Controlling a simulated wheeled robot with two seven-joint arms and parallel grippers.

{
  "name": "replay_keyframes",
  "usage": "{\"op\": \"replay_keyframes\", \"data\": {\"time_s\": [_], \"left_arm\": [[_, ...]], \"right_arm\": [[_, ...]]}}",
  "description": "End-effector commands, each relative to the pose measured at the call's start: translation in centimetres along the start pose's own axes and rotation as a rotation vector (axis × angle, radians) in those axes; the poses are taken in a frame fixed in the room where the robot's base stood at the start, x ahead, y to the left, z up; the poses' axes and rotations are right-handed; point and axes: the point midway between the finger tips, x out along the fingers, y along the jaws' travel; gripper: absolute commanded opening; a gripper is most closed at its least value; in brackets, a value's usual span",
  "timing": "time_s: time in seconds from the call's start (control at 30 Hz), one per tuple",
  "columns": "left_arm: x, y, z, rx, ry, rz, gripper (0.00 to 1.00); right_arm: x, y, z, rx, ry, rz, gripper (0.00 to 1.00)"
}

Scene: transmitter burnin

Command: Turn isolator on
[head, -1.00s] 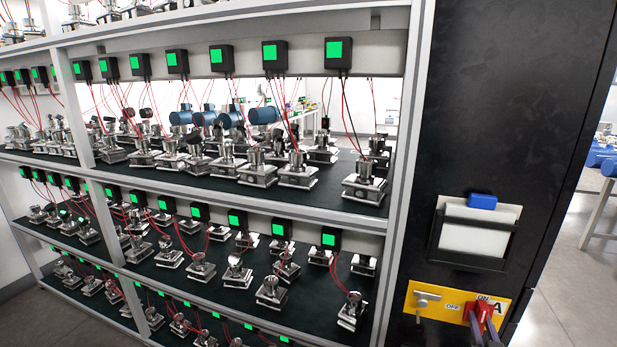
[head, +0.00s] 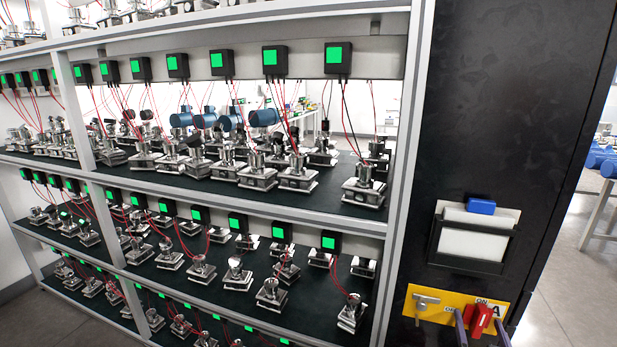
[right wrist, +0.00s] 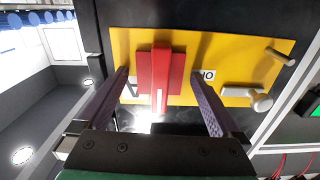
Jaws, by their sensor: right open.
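The red isolator handle (head: 481,319) is on a yellow panel (head: 427,303) low on the black cabinet. It stands upright below an ON label (head: 482,301), roughly in line with it. In the right wrist view the handle (right wrist: 160,72) has a white mark at its lower end in the picture. My right gripper (head: 480,322) is open, one purple finger on each side of the handle, with a gap on both sides. Its fingers also show in the right wrist view (right wrist: 161,77). An OFF label (right wrist: 207,75) is partly hidden by a finger. My left gripper is out of view.
A silver lever (head: 425,300) is on the same panel, left of the handle. A document holder (head: 473,240) with a blue clip is above the panel. Shelves (head: 230,200) of wired transmitters stand to the left. Open floor (head: 560,290) lies to the right.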

Motion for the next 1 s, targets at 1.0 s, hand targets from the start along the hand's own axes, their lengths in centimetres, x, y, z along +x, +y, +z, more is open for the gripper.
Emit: {"op": "replay_keyframes", "data": {"time_s": [1.0], "left_arm": [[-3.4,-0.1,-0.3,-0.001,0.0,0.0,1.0]], "right_arm": [[-6.0,0.0,-0.1,-0.001,0.001,0.0,1.0]]}}
